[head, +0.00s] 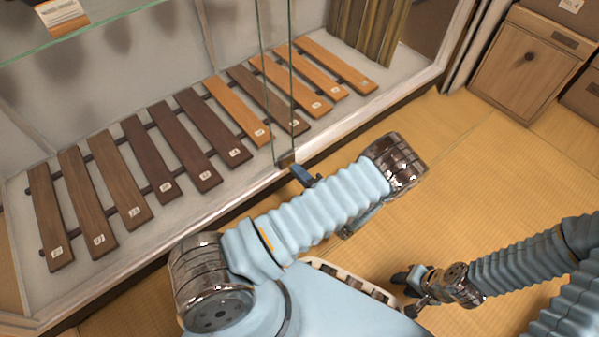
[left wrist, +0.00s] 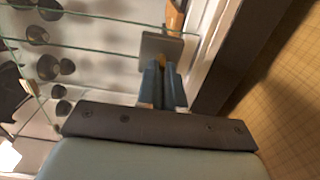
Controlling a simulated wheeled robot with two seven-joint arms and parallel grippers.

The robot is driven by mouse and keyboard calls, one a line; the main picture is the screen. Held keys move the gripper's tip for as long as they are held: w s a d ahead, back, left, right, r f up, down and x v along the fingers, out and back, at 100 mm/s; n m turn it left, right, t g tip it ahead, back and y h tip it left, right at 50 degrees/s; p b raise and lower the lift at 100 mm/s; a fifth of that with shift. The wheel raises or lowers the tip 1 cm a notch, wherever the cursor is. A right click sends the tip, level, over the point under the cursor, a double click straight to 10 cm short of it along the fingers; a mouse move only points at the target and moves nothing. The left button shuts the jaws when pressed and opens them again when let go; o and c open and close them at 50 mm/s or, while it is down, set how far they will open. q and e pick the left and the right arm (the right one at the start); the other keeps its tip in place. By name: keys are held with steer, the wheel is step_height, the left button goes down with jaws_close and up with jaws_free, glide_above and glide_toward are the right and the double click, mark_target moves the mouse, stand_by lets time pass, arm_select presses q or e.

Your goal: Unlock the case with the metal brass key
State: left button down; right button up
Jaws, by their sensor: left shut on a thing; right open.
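The glass display case (head: 215,178) stands on the left of the head view, with a small dark lock (head: 286,159) at the lower edge of its glass. In the left wrist view the lock is a grey plate (left wrist: 160,47). My left gripper (head: 304,176) is at the lock; its blue fingers (left wrist: 162,82) are shut on the brass key (left wrist: 161,61). Only a small brass-coloured bit shows between fingertips and plate. I cannot tell how far the key is in the lock. My right gripper (head: 408,289) is open and empty, low at the right.
A xylophone-like row of wooden bars (head: 150,170) lies inside the case. A glass shelf (head: 100,25) is above it. Wooden cabinets (head: 525,60) stand at the back right. The tatami floor (head: 470,160) is clear between them and my arms.

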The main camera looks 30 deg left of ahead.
arm_select(q)
steer(key=shift+n, duration=8.9)
steer(key=c, duration=1.3)
jaws_free()
steer(key=shift+d, duration=0.1)
steer(key=v, duration=1.3)
steer(key=shift+s+d+f+p, duration=0.1)
steer(key=shift+s+d+p, duration=0.1)
steer(key=shift+d+p, duration=0.15)
